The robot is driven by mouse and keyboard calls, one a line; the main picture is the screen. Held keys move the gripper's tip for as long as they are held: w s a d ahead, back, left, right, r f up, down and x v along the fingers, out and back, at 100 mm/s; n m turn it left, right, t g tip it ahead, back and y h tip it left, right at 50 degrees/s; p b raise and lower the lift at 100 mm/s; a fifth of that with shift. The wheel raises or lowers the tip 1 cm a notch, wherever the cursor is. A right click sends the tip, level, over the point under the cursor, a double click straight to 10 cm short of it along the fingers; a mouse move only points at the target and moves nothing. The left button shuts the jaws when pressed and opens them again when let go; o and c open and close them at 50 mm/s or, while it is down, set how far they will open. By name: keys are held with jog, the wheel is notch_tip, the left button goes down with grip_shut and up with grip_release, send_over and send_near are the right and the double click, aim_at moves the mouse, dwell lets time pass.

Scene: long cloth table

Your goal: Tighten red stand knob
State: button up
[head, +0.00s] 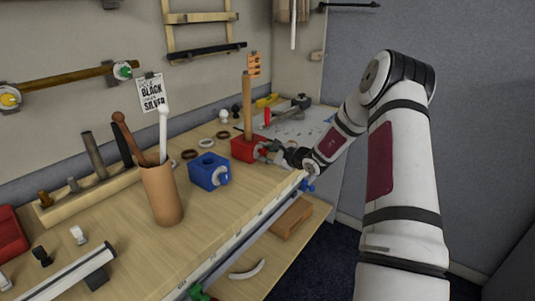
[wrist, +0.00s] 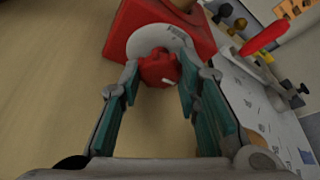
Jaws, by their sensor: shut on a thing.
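The red stand (head: 243,149) is a block on the workbench with a wooden post (head: 247,105) rising from it. In the wrist view the red stand (wrist: 200,28) fills the top, with a pale round disc (wrist: 147,36) on its near face. The red knob (wrist: 158,68) sticks out from the middle of that disc, with a small white mark on it. My gripper (wrist: 158,80) is at the knob, one finger on each side, shut on it. In the head view my gripper (head: 268,149) reaches the stand from the right and hides the knob.
A blue stand (head: 209,171) with its own knob sits left of the red one. A brown cup (head: 161,193) with mallets stands nearer. Several rings (head: 206,143) lie behind. A red-handled tool (wrist: 263,38) and a grey sheet (wrist: 262,110) lie right of the stand. The bench's front edge (head: 245,230) runs below.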

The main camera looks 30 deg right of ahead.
jog(key=shift+m+y+p, duration=0.35)
jog(key=shift+m+y, duration=0.05)
jog(key=shift+m, duration=0.2)
jog(key=o, duration=0.9)
jog(key=shift+c, duration=0.2)
jog(key=shift+s, duration=0.1)
jog(key=v, duration=1.1)
jog(key=shift+s+r, duration=0.3)
jog(key=shift+r, duration=0.05)
